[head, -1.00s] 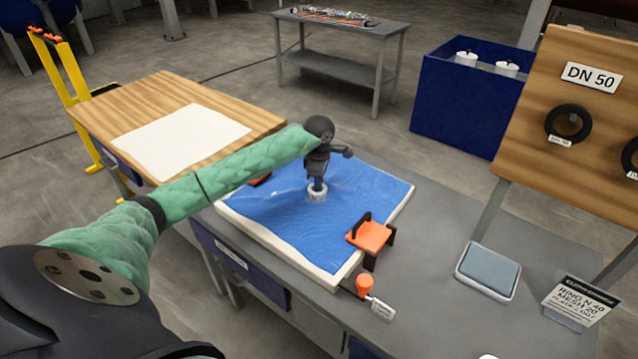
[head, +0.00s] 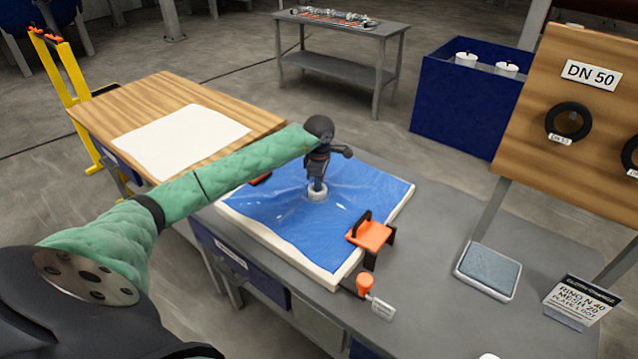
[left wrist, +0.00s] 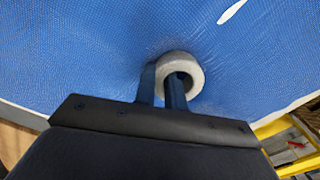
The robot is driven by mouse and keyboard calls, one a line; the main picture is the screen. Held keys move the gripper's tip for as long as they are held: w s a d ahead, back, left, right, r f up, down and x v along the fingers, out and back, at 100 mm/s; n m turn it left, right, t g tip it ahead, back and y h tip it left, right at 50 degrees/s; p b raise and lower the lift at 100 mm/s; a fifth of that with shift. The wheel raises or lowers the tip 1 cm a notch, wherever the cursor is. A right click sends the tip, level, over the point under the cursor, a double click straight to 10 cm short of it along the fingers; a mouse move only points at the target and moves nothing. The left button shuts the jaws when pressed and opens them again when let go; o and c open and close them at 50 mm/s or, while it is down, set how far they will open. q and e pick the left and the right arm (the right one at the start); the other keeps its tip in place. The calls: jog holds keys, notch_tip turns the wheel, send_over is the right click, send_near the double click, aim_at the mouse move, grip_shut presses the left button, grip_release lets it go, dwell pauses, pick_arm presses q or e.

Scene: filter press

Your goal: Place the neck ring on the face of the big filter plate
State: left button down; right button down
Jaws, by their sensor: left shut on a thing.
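The big filter plate is a white-edged slab with a blue cloth face (head: 285,225), lying on the grey table. It fills the left wrist view as blue mesh (left wrist: 80,60). The neck ring (head: 317,193) is a small white ring at the upper middle of the blue face. In the left wrist view the ring (left wrist: 196,72) is at the fingertips, with one finger inside its hole and one outside. My left gripper (head: 318,184) points down and is shut on the ring's wall. The ring is at the cloth; whether it presses on it I cannot tell. My right gripper is not in view.
An orange clamp (head: 370,236) sits on the plate's right edge, with an orange-knobbed tool (head: 366,286) near the front corner. A grey pad (head: 488,270) and a label card (head: 582,300) stand right. A wooden table (head: 180,120) with a white sheet is at left.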

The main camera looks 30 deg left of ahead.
pick_arm(q)
jog(key=shift+s+f, duration=0.1)
jog(key=shift+f, duration=0.25)
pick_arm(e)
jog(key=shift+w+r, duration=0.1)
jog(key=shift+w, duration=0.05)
pick_arm(q)
jog(key=c, duration=1.5)
grip_release()
jog(key=shift+o, duration=0.2)
jog(key=shift+r, duration=0.1)
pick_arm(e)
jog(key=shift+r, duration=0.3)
pick_arm(q)
jog(key=shift+a+r, duration=0.1)
jog(key=shift+r, duration=0.05)
jog(key=shift+c, duration=0.3)
